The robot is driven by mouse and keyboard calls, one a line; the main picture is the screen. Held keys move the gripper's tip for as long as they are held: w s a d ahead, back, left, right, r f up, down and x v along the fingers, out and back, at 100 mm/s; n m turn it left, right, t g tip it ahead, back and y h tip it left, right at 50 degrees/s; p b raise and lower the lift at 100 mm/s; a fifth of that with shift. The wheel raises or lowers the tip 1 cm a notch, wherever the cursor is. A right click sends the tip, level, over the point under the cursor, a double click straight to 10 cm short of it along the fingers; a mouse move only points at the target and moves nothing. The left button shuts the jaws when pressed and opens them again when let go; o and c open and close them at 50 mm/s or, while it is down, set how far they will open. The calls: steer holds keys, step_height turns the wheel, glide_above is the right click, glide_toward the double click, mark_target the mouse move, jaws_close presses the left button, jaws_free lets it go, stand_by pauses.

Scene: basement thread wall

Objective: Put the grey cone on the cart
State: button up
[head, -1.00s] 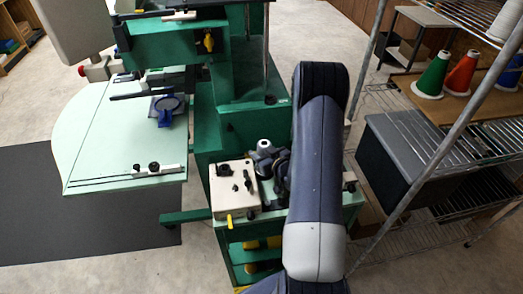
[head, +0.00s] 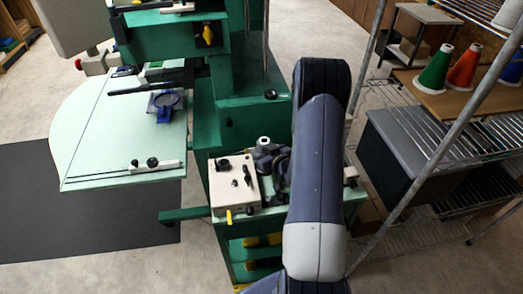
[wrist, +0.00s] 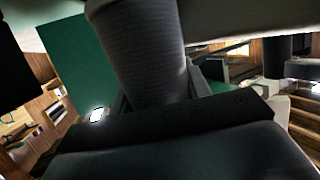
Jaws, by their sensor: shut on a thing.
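In the wrist view the grey cone (wrist: 143,50) stands out close in front of the camera, its ribbed side narrowing toward my gripper (wrist: 158,94). My gripper is shut on its narrow part; the cone's upper end runs out of the picture. In the head view my arm hides the gripper, and I cannot make out the cone there. A small stand with a grey top and a lower shelf (head: 424,15) is at the upper right, perhaps the cart; I cannot be sure.
A wire rack on the right holds a green cone (head: 435,68), a red cone (head: 464,67), a blue cone (head: 512,70) and a dark bin (head: 415,150). A green machine (head: 225,120) with a pale table (head: 110,150) is at left. Floor shows behind.

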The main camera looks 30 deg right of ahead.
mark_target(262, 137)
steer(key=shift+f+b, duration=0.35)
steer(key=shift+b, duration=0.05)
stand_by(0.4)
steer(key=o, duration=1.1)
steer(key=shift+o, duration=0.2)
steer(key=shift+r, duration=0.1)
steer(key=shift+r, duration=5)
steer(key=shift+f, duration=0.1)
step_height(262, 137, down, 10)
steer(key=shift+r, duration=0.15)
steer(key=shift+r+p, duration=0.2)
steer(key=shift+p, duration=0.2)
